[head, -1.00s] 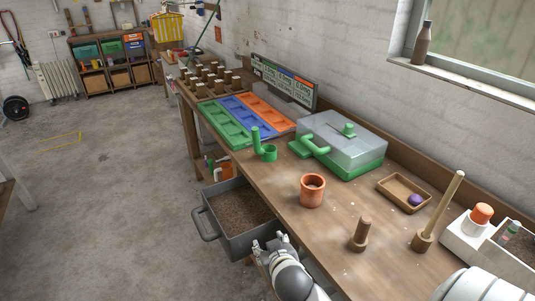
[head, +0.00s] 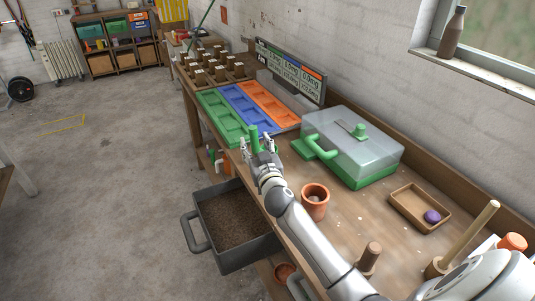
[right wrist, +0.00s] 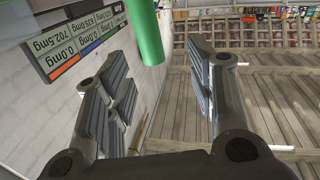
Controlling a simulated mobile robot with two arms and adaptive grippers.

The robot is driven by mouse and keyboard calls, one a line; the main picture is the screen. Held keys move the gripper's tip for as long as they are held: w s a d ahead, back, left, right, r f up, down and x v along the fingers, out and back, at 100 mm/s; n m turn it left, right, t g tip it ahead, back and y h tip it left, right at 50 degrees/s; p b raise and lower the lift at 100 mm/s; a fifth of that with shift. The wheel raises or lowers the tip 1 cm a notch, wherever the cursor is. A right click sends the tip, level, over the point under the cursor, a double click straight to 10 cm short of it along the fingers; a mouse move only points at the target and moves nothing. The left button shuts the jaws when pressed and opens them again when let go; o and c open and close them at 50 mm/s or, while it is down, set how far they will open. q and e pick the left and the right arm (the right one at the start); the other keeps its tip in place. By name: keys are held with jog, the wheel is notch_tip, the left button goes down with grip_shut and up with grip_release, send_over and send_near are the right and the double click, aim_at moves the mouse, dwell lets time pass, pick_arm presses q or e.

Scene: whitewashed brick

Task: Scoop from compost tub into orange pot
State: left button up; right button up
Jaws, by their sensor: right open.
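The green scoop (head: 254,133) stands on the bench with its handle upright; its cup is hidden behind my gripper. My right gripper (head: 258,147) is open at the scoop. In the right wrist view the green handle (right wrist: 150,30) shows beyond the parted fingers, roughly between them; I cannot tell whether they touch it. The grey compost tub (head: 196,216), filled with brown compost (head: 235,215), sits low at the bench's left edge. The orange pot (head: 316,205) stands upright on the bench, right of my forearm. My left gripper is not in view.
Green, blue and orange seed trays (head: 222,122) lie behind the scoop, with a display (head: 290,72) beside them. A clear-lidded green box (head: 350,150) stands to the right. A wooden tray (head: 410,199) and wooden tools (head: 371,255) are nearer. Another pot (head: 285,271) sits below.

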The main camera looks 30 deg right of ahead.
aim_at(255, 136)
jog(key=shift+w+d+f, duration=0.2)
jog(key=shift+w, duration=0.35)
jog(key=shift+w+d+f, duration=0.15)
jog(key=shift+w+d, duration=0.05)
jog(key=shift+w, duration=0.3)
jog(key=shift+w+d+f, duration=0.1)
jog(key=shift+w+d, duration=0.1)
jog(key=shift+w, duration=0.05)
jog(key=x, duration=0.1)
jog(key=b+x, duration=0.1)
jog(key=shift+w+d, duration=0.2)
jog(key=shift+d, duration=0.15)
jog(key=shift+x, duration=1)
jog(key=shift+w+f+b, duration=0.1)
jog(key=shift+w+b, duration=0.1)
jog(key=shift+b, duration=0.1)
jog(key=shift+s+r, duration=0.1)
jog(key=shift+r, duration=0.1)
jog(key=shift+f, duration=0.1)
jog(key=c, duration=0.7)
grip_shut()
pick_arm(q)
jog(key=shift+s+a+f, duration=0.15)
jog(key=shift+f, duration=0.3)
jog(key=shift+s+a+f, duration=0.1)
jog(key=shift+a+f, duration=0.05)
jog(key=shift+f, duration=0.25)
